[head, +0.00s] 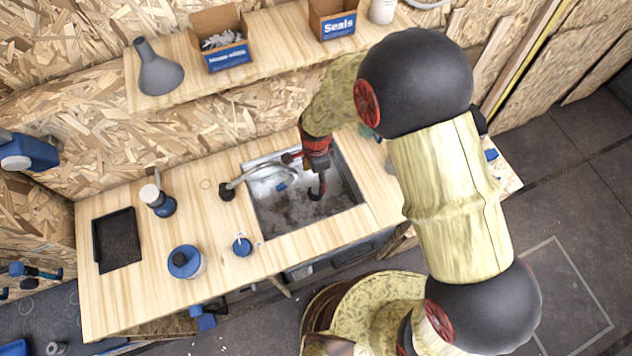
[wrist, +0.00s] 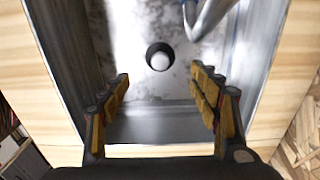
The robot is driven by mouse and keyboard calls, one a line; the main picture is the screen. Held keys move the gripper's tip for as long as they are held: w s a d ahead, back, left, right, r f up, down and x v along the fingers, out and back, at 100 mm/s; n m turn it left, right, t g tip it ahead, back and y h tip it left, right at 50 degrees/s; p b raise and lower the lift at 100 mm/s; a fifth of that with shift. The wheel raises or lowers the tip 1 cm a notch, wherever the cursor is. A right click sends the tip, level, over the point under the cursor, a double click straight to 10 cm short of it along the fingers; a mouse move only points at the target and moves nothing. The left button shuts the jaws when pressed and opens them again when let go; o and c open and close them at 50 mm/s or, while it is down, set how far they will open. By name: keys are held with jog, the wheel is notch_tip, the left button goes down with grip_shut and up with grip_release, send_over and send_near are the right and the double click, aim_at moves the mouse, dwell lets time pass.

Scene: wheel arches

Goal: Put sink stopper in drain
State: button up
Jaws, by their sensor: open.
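The metal sink (head: 335,207) is set into the wooden counter. In the wrist view its dark round drain (wrist: 150,50) lies ahead of the fingertips, with a pale round spot inside; I cannot tell whether that is a stopper or something below the hole. A small blue round piece (head: 241,245) lies on the counter to the left of the sink's front corner; it looks like a stopper, but is too small to be sure. My gripper (head: 316,188) reaches down over the sink. In the wrist view my gripper (wrist: 160,88) is open, with nothing between its fingers.
A faucet (head: 245,180) curves over the sink from the left; its spout (wrist: 210,18) shows at the wrist view's upper right. A shelf (head: 285,50) holds boxes behind.

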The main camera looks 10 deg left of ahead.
jog(key=d+r+n+t, duration=0.1)
jog(key=d+r+n, duration=0.1)
jog(key=d+r, duration=0.45)
jog(key=d+r+n+t, duration=0.1)
jog(key=d+r, duration=0.2)
jog(key=r, duration=0.7)
jog(key=d+r+n, duration=0.2)
jog(key=d+r, duration=0.2)
jog(key=r, duration=0.5)
jog(key=s+d+r+n+t, duration=0.3)
jog(key=s+d+r+n, duration=0.3)
jog(key=s+d+r, duration=0.6)
jog(key=shift+s+d+r+n+t, duration=0.15)
jog(key=shift+s+d+n+t, duration=0.15)
jog(key=shift+s+d, duration=0.7)
jog(key=shift+s+a, duration=0.25)
